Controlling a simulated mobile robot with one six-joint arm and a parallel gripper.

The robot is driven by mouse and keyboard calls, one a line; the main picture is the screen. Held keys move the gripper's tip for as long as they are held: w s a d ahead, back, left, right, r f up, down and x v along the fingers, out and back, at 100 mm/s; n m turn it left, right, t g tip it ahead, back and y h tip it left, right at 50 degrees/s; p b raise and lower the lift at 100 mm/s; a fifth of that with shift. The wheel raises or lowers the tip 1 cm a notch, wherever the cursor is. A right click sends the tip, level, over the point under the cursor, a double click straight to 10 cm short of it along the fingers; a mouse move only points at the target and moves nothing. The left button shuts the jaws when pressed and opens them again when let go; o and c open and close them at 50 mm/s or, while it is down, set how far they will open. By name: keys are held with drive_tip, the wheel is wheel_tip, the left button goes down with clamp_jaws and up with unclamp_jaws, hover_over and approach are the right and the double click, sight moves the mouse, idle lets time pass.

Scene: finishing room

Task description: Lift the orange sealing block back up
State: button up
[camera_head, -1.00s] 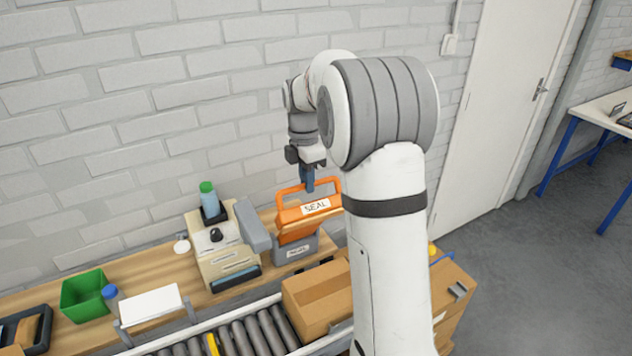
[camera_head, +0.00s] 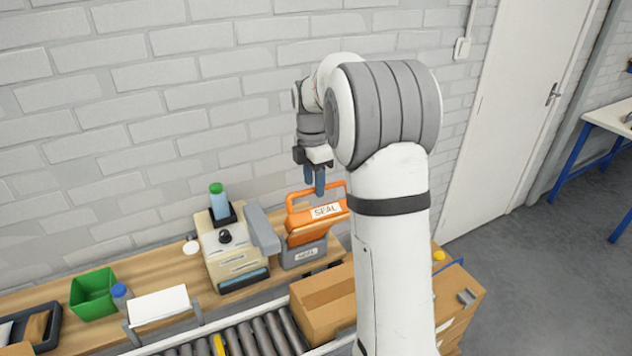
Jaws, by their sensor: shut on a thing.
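The orange sealing block (camera_head: 303,225) has a white "SEAL" label and a loop handle on top. It stands on or just above a grey base (camera_head: 288,258) on the wooden bench; whether they touch is hard to tell. Its labelled upper part slants, and its right end is hidden behind my arm. My gripper (camera_head: 315,188) points down over the handle, with its dark fingers at the top bar. It is shut on the handle. The fingertips are small in view.
A beige machine (camera_head: 237,262) with a grey arm and a blue-green bottle (camera_head: 218,203) stands just left of the base. A green bin (camera_head: 93,294) is further left. The brick wall is close behind.

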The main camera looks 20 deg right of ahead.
idle(0.4)
wheel_tip(320, 180, up, 8)
drive_tip(key=b, duration=0.1)
drive_tip(key=shift+w, duration=0.25)
drive_tip(key=shift+f, duration=0.1)
drive_tip(key=s+a+f+m+t+b, duration=0.1)
drive_tip(key=s+a+f+m, duration=0.1)
drive_tip(key=s+m, duration=0.4)
drive_tip(key=s+a+f+m+t+b, duration=0.1)
drive_tip(key=s+f+m, duration=0.3)
drive_tip(key=s, duration=0.9)
drive_tip(key=s+a+f+m+t+b, duration=0.1)
drive_tip(key=s+a+f+m+t, duration=0.1)
drive_tip(key=s+m, duration=0.7)
drive_tip(key=shift+s+a+f+m, duration=0.3)
drive_tip(key=shift+s+a+f, duration=0.25)
drive_tip(key=shift+a, duration=0.35)
